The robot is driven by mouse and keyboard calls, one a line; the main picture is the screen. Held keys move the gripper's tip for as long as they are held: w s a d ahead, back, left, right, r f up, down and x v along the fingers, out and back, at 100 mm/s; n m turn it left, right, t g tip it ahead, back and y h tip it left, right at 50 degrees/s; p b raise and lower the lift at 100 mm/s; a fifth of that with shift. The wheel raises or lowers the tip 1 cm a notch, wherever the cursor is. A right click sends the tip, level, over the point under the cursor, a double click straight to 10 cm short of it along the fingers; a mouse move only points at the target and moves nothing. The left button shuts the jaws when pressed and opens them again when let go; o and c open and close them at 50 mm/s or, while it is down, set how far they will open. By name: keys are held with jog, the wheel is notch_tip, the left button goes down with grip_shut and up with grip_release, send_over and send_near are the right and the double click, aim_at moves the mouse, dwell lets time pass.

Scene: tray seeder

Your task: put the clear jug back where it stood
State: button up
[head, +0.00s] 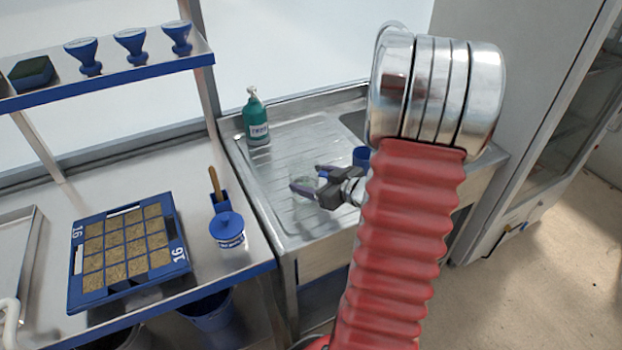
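The clear jug (304,197) is faint and see-through, over the ribbed steel drainboard left of the sink basin. My gripper (304,178) is at the jug, with its two blue-tipped fingers apart and the jug's outline showing between and below them. I cannot tell whether the fingers press on the jug or stand clear of it. I also cannot tell whether the jug's base rests on the drainboard (270,175). My gripper's body hides part of the jug's right side.
A green pump bottle (256,118) stands at the drainboard's back left. A blue cup-like thing (362,156) is just behind my gripper. On the left bench are a blue-lidded tub (227,232) and a filled seed tray (75,290). The drainboard between bottle and jug is clear.

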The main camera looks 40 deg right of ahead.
jog(key=o, duration=0.5)
jog(key=shift+c, duration=0.2)
jog(key=shift+r, duration=0.1)
jog(key=v, duration=1.2)
jog(key=shift+w, duration=0.1)
dwell(0.5)
jog(key=w+a+r+m+g+h, duration=0.1)
jog(key=w+a+r+g+h, duration=0.15)
jog(key=w+r+h, duration=0.5)
jog(key=s+a+r+g+y, duration=0.1)
jog(key=s+a, duration=0.5)
jog(key=a, duration=0.8)
jog(key=s+a+r+g+y, duration=0.1)
jog(key=s+a+g+y, duration=0.3)
jog(key=a, duration=1.1)
jog(key=shift+s+a+y, duration=0.3)
jog(key=shift+s+y, duration=0.65)
jog(key=shift+y, duration=0.3)
